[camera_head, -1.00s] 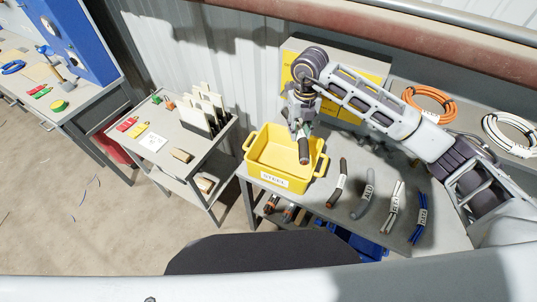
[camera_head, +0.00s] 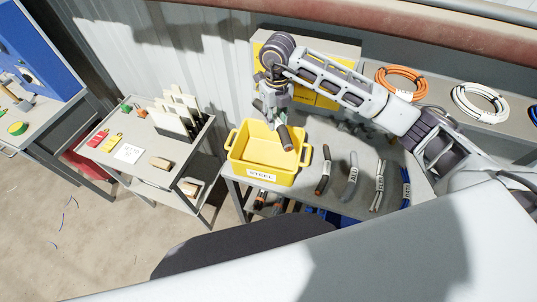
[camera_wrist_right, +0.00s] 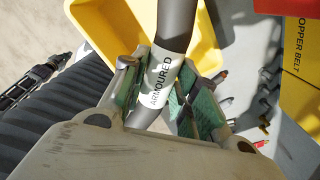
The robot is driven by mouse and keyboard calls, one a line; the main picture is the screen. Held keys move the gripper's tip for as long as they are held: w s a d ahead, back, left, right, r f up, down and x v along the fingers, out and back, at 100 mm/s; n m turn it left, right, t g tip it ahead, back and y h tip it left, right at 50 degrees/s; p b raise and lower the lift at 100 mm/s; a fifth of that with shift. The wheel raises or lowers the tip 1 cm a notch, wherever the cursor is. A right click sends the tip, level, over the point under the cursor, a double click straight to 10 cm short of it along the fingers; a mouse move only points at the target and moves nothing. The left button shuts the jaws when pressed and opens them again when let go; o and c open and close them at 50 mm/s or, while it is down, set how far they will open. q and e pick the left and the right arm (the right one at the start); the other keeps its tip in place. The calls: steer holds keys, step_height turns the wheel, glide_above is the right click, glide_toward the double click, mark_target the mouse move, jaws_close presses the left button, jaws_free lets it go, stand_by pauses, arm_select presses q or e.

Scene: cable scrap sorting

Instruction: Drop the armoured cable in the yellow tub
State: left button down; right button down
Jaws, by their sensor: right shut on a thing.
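The armoured cable (camera_head: 286,138) is a thick dark grey piece. Its white label reads ARMOURED in the right wrist view (camera_wrist_right: 160,75). My right gripper (camera_head: 270,108) is shut on it around the label; its green-padded fingers (camera_wrist_right: 157,88) lie on both sides. The cable hangs tilted at the yellow tub (camera_head: 262,174), over its right part in the head view. I cannot tell how high its lower end is. The tub is labelled STEEL, and its wall also shows in the right wrist view (camera_wrist_right: 100,22).
Several labelled cable pieces, including a dark one (camera_head: 323,172) and a grey one (camera_head: 350,178), lie on the bench right of the tub. Orange (camera_head: 402,82) and white (camera_head: 480,103) coils lie behind. A grey cart (camera_head: 190,160) stands left.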

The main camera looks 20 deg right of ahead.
steer(key=shift+w+a, duration=0.15)
steer(key=shift+f, duration=0.1)
steer(key=shift+f, duration=0.2)
steer(key=shift+f+b, duration=1.35)
steer(key=shift+f, duration=1.35)
steer(key=c, duration=1)
jaws_free()
